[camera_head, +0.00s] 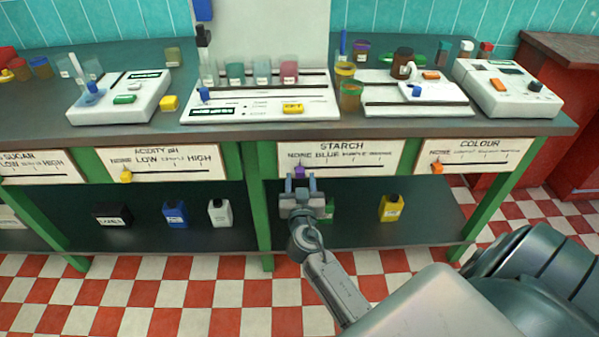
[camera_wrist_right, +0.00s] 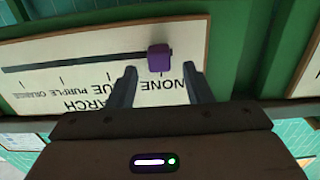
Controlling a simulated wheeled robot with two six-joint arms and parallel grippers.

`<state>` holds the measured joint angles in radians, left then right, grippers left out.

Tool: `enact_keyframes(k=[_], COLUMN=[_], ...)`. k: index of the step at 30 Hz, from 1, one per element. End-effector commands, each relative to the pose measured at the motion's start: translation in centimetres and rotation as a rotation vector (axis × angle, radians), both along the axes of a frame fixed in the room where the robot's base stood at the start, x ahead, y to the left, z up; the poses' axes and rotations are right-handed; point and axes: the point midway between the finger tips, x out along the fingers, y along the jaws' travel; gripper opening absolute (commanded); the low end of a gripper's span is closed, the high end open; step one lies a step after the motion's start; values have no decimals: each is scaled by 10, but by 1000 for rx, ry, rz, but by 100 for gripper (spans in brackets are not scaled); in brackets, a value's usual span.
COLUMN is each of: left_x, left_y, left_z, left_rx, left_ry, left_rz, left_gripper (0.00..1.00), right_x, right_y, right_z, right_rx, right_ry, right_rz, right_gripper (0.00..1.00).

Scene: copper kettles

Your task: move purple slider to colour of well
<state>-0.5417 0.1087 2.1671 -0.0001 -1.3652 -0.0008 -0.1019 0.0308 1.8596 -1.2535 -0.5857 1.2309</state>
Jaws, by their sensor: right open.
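The purple slider (camera_head: 299,171) sits at the NONE end of the track on the STARCH panel (camera_head: 345,157), whose marks include NONE, BLUE, PURPLE and ORANGE. In the right wrist view the purple slider (camera_wrist_right: 159,57) is at the end of the dark track, just beyond the fingertips. My right gripper (camera_head: 299,184) is open in front of the slider, its fingers (camera_wrist_right: 160,82) on either side of the slider's line, with nothing held. Tinted wells (camera_head: 262,70) stand in a row on the white device above; the rightmost well (camera_head: 288,72) looks pink-red. My left gripper is not in view.
An ACIDITY PH panel (camera_head: 175,160) with a yellow slider is left, and a COLOUR panel (camera_head: 475,158) with an orange slider is right. The dark counter (camera_head: 125,53) holds jars and devices. Bottles, including a yellow one (camera_head: 391,208), stand on the lower shelf.

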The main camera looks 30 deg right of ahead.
Motion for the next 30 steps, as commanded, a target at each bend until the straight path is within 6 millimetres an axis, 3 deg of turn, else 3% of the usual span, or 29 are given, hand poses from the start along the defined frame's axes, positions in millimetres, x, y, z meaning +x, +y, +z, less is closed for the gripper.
enact_keyframes(k=[6, 16, 23, 30], left_x=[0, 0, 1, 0], left_y=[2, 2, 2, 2], left_z=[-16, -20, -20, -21], left_rx=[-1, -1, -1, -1], left_ry=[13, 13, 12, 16], left_rz=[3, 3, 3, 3], left_gripper=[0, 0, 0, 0], right_x=[20, 23, 23, 21], right_y=[-12, -14, -14, -17], right_z=[0, -1, -1, -2], right_rx=[-1, 1, 1, 0], right_ry=[1, 2, 2, 1], right_rz=[0, 0, 0, 0], right_gripper=[45, 45, 2, 0])
